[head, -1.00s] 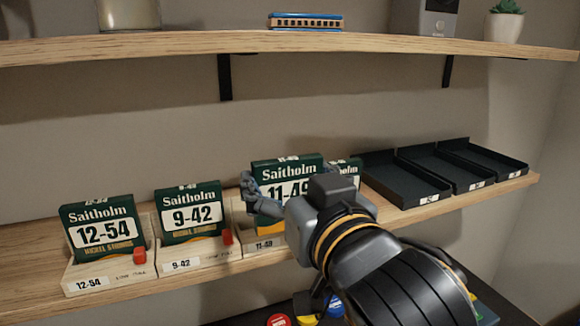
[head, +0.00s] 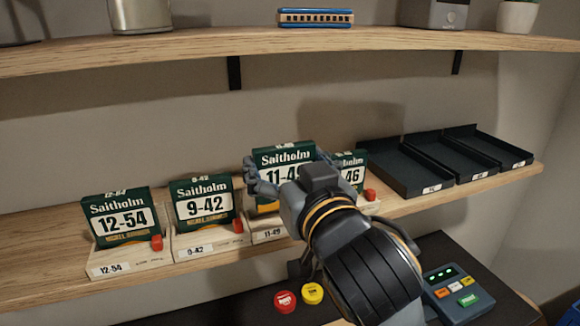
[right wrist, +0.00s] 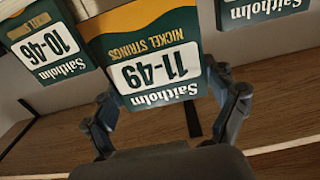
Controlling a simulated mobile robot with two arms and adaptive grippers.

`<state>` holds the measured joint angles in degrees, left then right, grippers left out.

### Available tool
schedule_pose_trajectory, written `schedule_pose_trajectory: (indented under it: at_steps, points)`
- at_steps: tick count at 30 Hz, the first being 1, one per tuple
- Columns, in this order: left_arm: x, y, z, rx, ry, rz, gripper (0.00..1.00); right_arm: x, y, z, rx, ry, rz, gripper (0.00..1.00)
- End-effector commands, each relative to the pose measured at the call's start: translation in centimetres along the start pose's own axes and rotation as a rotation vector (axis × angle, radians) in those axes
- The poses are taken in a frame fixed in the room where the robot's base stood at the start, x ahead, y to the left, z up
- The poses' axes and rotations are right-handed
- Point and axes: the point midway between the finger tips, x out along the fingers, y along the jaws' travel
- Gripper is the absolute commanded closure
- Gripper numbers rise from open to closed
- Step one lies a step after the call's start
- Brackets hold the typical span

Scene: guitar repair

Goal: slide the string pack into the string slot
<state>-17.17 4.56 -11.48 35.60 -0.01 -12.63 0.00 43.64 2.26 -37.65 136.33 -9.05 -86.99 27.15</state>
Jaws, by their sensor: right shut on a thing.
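The green 11-49 string pack (head: 279,160) is upright between the fingers of my right gripper (head: 290,168), which is shut on it. The pack is at or just above the wooden 11-49 slot (head: 268,236); my gripper hides its lower part, so I cannot tell whether it is seated. In the right wrist view the pack (right wrist: 150,62) appears upside down, with a finger at each side. My left gripper is not in view.
The 12-54 pack (head: 118,216) and 9-42 pack (head: 203,202) stand in wooden holders at left. The 10-46 pack (head: 354,172) stands close at right. Black trays (head: 405,172) fill the shelf's right end. An upper shelf (head: 200,50) runs above. Below lies a dark table with a keypad device (head: 459,293).

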Motion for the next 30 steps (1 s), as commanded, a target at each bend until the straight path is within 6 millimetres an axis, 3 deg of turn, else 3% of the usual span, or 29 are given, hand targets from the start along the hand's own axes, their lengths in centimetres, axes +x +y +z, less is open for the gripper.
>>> schedule_pose_trajectory:
  at_steps: [15,30]
  points:
    - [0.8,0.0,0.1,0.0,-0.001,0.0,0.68,3.7,0.0,0.0,0.0,0.0,0.001,0.44]
    - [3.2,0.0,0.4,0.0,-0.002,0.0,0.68,3.6,0.0,3.7,0.002,0.0,-0.002,0.44]
